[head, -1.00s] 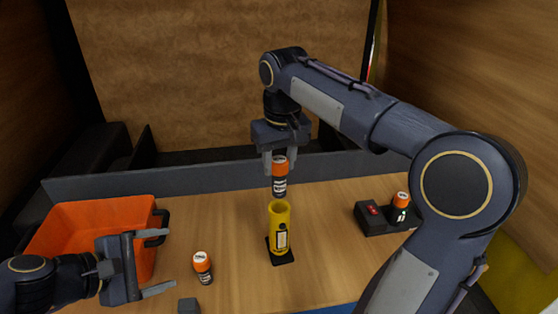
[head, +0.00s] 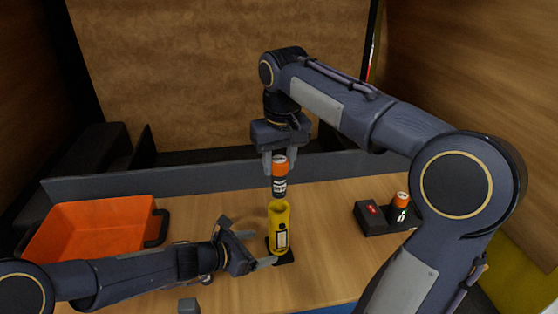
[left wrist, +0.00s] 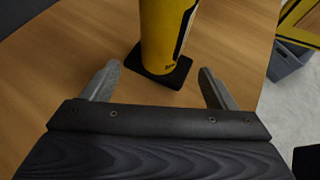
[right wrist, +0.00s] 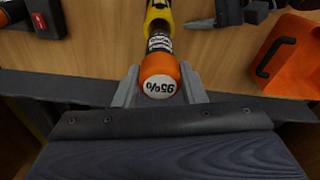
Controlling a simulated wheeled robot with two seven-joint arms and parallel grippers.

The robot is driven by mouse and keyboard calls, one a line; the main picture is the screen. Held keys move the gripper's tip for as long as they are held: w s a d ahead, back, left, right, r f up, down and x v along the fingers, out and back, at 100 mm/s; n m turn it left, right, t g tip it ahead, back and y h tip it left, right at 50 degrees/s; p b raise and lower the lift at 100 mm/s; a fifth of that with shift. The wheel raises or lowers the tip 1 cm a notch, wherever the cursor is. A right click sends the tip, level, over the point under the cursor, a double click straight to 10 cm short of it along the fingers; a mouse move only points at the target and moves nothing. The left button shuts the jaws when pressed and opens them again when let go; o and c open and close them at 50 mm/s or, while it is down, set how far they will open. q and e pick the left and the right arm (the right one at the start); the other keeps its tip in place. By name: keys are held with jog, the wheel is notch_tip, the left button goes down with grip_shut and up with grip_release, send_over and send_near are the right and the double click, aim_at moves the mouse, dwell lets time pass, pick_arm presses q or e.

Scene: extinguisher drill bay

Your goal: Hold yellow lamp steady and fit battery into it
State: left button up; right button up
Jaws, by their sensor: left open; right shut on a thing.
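The yellow lamp (head: 279,228) stands upright on a black base plate (head: 285,259), its open mouth up; its lower body shows in the left wrist view (left wrist: 165,38). My right gripper (head: 280,170) is shut on an orange-capped battery (head: 280,186), upright right over the lamp's mouth; I cannot tell whether they touch. In the right wrist view its cap (right wrist: 158,84) reads 95%. My left gripper (head: 259,247) is open, low at the lamp's left side. In the left wrist view its fingers (left wrist: 158,72) point at the lamp, which is not between the tips.
An orange bin (head: 88,232) stands at the left. A dark charger (head: 371,218) with a red light holds another orange-topped battery (head: 400,203) at the right. A small grey block (head: 188,305) lies at the front edge. My left arm mostly hides a loose battery.

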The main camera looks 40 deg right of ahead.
aim_at(271, 245)
pick_arm(q)
jog(key=shift+x, duration=3.5)
jog(key=c, duration=1)
jog(key=shift+o, duration=0.2)
pick_arm(e)
jog(key=shift+f, duration=1.6)
jog(key=shift+f, duration=3.7)
jog(key=o, duration=1.2)
